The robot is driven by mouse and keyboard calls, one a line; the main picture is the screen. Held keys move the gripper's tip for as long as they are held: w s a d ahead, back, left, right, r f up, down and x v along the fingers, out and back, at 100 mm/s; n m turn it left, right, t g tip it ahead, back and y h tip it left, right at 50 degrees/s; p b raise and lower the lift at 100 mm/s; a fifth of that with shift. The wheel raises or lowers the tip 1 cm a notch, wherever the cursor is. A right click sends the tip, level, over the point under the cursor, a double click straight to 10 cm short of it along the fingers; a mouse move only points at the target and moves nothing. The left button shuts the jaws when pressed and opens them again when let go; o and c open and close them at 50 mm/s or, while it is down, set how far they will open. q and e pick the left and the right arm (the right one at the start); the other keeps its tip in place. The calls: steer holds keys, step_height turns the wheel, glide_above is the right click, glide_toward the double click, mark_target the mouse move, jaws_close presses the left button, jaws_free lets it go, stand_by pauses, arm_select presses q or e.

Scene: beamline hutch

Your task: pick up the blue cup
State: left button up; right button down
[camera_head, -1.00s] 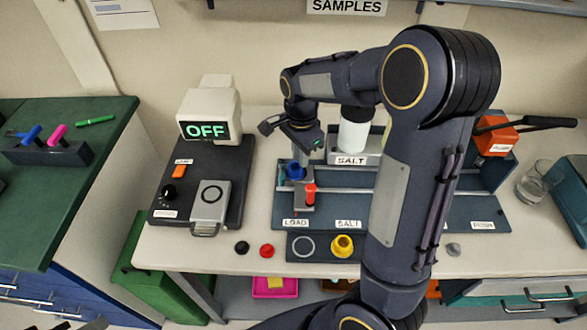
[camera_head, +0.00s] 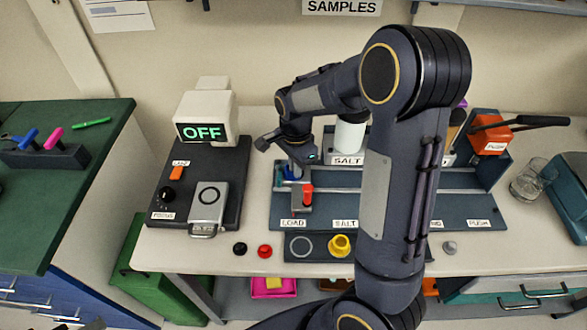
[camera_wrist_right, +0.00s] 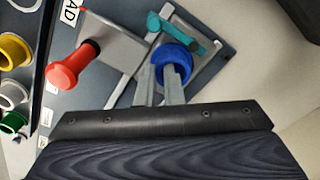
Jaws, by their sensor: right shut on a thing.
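The blue cup (camera_head: 289,172) is at the loading end of the dark blue rig, left of a red-knobbed grey piece (camera_head: 307,195). In the head view it is partly hidden by my right gripper (camera_head: 297,170), which points down onto it. In the right wrist view the blue cup (camera_wrist_right: 173,60) shows its round rim at the fingertips of my right gripper (camera_wrist_right: 164,77). The gripper is shut on the cup. I cannot see a gap between the cup and its seat.
The red-knobbed piece (camera_wrist_right: 70,65) and a teal bar (camera_wrist_right: 177,34) are close to the fingers. A yellow cup (camera_head: 340,245) sits in the front strip. A box reading OFF (camera_head: 204,130) stands left. A glass beaker (camera_head: 531,180) stands right.

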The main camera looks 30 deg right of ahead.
steer(key=shift+r, duration=0.1)
steer(key=shift+r, duration=0.25)
steer(key=r, duration=0.3)
steer(key=shift+s+a+r, duration=0.1)
steer(key=shift+s+a, duration=0.1)
steer(key=s+a+r+b, duration=0.1)
steer(key=s+a+r, duration=0.5)
steer(key=s+r, duration=0.3)
steer(key=shift+s+a+b, duration=0.15)
steer(key=shift+s+b, duration=0.15)
steer(key=shift+s, duration=1.2)
